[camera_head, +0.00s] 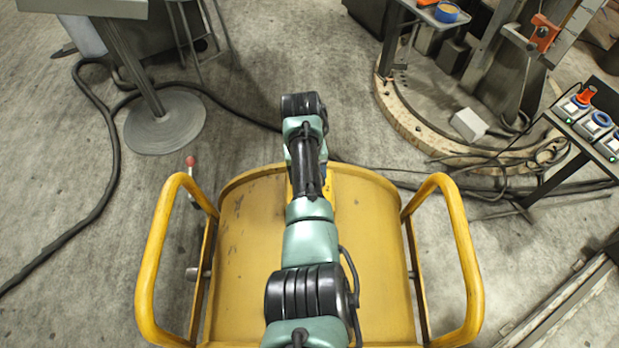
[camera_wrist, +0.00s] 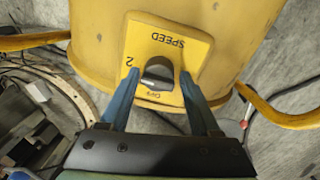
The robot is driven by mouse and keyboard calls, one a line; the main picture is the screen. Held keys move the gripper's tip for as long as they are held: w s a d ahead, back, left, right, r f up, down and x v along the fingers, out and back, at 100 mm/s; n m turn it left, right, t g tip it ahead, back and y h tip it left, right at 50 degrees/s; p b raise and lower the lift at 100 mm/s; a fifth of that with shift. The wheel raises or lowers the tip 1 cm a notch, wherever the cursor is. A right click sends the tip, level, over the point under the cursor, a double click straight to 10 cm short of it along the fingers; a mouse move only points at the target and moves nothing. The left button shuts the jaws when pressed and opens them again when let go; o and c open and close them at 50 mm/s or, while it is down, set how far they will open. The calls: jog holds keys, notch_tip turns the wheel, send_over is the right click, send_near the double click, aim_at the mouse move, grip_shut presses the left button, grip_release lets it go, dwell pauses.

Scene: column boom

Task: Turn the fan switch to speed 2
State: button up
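In the wrist view, the fan switch is a dark, rounded knob (camera_wrist: 158,74) on a yellow label plate (camera_wrist: 172,33) fixed to a yellow housing (camera_wrist: 98,30). The plate reads SPEED upside down, with a 2 left of the knob and OFF just below it. Which mark the knob points at I cannot tell. My gripper (camera_wrist: 159,76) is open, its two blue fingers either side of the knob with gaps visible. Whether the fingertips reach the knob's depth is unclear. In the head view my arm hides the knob and gripper; the housing (camera_head: 245,245) shows below.
Yellow handrails (camera_head: 160,235) flank the housing. A red-knobbed lever (camera_head: 191,165) stands left of it. A black hose (camera_head: 112,150) crosses the floor at left near a round pedestal (camera_head: 165,122).

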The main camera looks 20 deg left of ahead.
jog(key=shift+o, duration=0.7)
notch_tip(320, 180, up, 13)
jog(key=shift+s+a+p, duration=0.15)
jog(key=shift+a+p, duration=0.1)
jog(key=shift+p, duration=0.05)
